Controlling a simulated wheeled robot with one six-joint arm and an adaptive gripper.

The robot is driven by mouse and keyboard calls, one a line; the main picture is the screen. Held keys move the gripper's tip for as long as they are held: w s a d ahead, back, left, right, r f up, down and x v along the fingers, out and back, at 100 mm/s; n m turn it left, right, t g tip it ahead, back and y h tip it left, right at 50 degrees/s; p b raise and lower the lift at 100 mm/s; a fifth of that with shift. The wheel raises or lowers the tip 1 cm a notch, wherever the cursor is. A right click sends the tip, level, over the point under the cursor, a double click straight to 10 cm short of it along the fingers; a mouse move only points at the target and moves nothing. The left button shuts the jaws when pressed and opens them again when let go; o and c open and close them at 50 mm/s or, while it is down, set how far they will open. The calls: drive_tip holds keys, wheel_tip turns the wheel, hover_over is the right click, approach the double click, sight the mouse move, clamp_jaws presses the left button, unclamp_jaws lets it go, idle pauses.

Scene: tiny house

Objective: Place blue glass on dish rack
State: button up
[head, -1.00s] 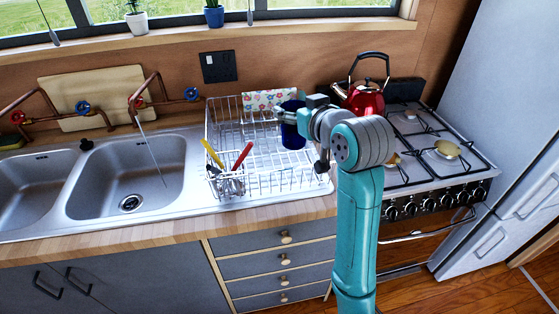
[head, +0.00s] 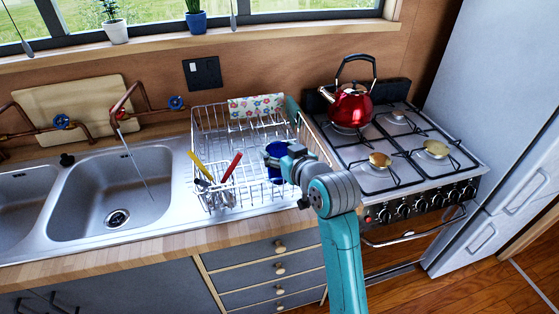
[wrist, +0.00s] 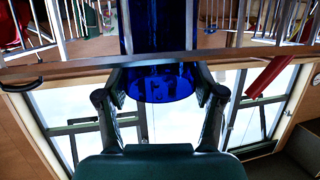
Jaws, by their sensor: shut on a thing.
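The blue glass (head: 276,172) is in my gripper (head: 279,152), over the right part of the white wire dish rack (head: 253,204). In the head view it appears low among the rack wires; I cannot tell whether it touches the rack floor. In the wrist view the blue glass (wrist: 158,35) sits between the two fingers of my gripper (wrist: 160,84), which are closed on its sides. Part of the glass is hidden by my gripper in the head view.
Utensils with yellow (head: 199,163) and red (head: 231,166) handles stand at the rack's front left. A floral cloth (head: 256,106) hangs at its back. The sink (head: 110,190) is left. The stove (head: 400,175) with a red kettle (head: 352,106) is right.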

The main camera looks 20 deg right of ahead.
drive_tip(key=shift+f, duration=1.45)
drive_tip(key=shift+f, duration=0.15)
drive_tip(key=o, duration=1.8)
drive_tip(key=shift+c, duration=0.2)
drive_tip(key=shift+s, duration=0.15)
drive_tip(key=v, duration=1.2)
